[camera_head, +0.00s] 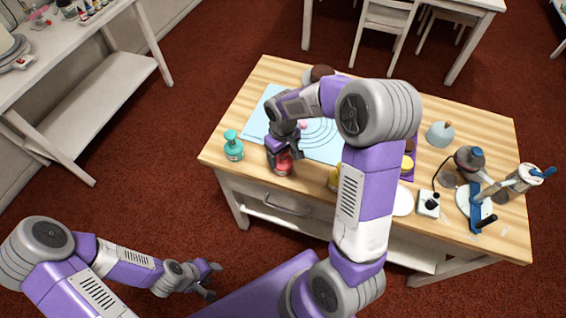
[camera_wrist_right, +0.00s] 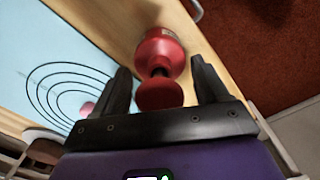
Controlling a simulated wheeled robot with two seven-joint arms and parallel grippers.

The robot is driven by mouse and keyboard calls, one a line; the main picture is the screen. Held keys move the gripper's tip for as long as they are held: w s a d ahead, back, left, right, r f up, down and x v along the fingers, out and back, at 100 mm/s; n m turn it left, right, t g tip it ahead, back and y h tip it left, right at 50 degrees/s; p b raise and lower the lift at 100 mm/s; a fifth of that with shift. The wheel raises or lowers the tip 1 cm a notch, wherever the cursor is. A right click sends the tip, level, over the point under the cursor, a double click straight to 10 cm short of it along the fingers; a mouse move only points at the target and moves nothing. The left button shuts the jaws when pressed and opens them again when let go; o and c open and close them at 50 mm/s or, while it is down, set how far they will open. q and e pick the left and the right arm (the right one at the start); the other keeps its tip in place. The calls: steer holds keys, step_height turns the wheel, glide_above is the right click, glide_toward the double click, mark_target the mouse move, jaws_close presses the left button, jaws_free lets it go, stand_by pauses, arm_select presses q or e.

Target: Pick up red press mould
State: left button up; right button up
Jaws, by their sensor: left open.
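The red press mould (camera_head: 283,168) stands near the front edge of the wooden table, partly hidden by my right gripper (camera_head: 287,150) above it. In the right wrist view, the red press mould (camera_wrist_right: 160,50) has a round knob on a thin dark neck above a wider body. Its knob lies between the two black fingers of my right gripper (camera_wrist_right: 163,88), with a gap visible on each side. The right gripper is open and does not hold it. My left gripper (camera_head: 210,280) is open and empty, low in front of the table.
A teal press mould (camera_head: 233,147) stands just left of the red one. A yellow one (camera_head: 335,180) is to the right, partly behind my right arm. A light blue mat (camera_head: 258,118) with circles lies behind. A turntable (camera_head: 474,203) and small items fill the table's right side.

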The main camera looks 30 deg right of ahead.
steer(key=c, duration=1.2)
steer(key=shift+r, duration=0.15)
